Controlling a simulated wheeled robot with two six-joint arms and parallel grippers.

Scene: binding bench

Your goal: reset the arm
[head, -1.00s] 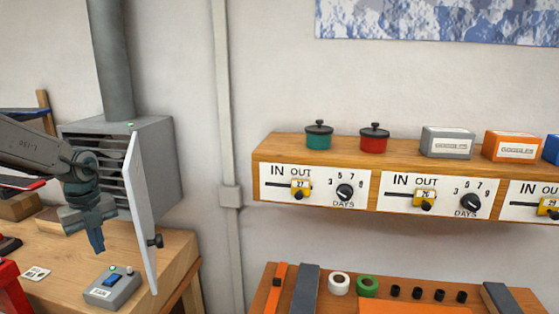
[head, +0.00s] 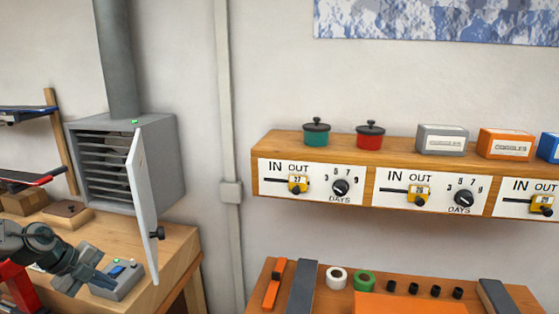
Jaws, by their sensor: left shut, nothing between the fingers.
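My left gripper (head: 108,283) is at the lower left in the head view, low over the wooden bench. Its fingers are shut and empty. They are at the near left side of a grey control box (head: 126,284) with a blue button and a green light, and overlap part of it in the picture. I cannot tell whether they touch it. My right gripper is not in view.
A grey cabinet (head: 160,150) with slats has its white door (head: 143,210) standing open beside the box. A wooden shelf (head: 300,145) holds lidded pots and small boxes. An orange bench (head: 390,303) with rolls and tools is below it.

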